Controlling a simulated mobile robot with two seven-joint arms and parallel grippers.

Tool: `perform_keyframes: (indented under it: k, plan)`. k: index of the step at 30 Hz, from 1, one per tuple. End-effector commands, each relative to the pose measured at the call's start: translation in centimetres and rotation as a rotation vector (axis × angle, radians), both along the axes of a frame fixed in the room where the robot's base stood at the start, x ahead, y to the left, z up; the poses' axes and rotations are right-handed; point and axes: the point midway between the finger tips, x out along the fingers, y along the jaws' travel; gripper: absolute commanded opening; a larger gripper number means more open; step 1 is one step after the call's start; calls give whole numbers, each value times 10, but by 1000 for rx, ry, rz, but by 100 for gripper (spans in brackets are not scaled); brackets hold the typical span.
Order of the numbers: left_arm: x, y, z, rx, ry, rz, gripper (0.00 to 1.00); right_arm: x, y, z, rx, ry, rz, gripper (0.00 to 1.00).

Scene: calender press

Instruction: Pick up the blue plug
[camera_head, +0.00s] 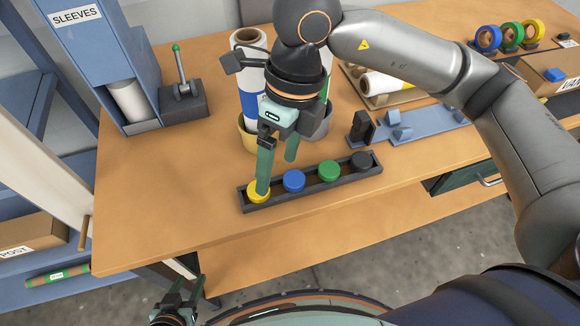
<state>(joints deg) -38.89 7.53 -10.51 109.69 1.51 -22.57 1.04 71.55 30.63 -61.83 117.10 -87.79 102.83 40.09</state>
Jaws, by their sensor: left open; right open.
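The blue plug (294,180) sits in a dark tray (262,205) on the table, between a yellow plug (257,191) on its left and a green plug (328,170) on its right. My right gripper (277,176) is open and points down over the tray's left part. One finger overlaps the yellow plug in the picture, and the other shows behind the blue plug. Whether either finger touches a plug I cannot tell. My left gripper (180,298) is low at the bottom left, in front of the table, open and away from the plugs.
A black plug (363,161) sits at the tray's right end. Behind my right gripper stand upright rolls (247,80) in holders. A lever box (183,100) and a blue sleeves dispenser (80,45) stand at the left. The wooden table (160,200) is bare left of the tray.

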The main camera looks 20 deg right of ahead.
Motion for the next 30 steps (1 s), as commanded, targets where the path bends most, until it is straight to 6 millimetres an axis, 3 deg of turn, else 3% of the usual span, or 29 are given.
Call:
perform_keyframes:
  k: [3, 7, 15, 25, 30]
  plan:
    - [0, 0, 0, 0, 0, 0, 50, 19, -30, 6, -146, -83, -48, 89]
    - [0, 0, 1, 0, 0, 0, 50, 26, -43, 2, -207, -111, -71, 89]
    - [0, 0, 5, 0, 0, 0, 50, 26, -43, -45, -209, -109, -71, 89]
    - [0, 0, 10, 0, 1, -1, 50, 30, -40, -75, -206, -108, -70, 89]
    - [0, 0, 15, 0, 1, -1, 50, 35, -37, -101, -206, -108, -69, 89]
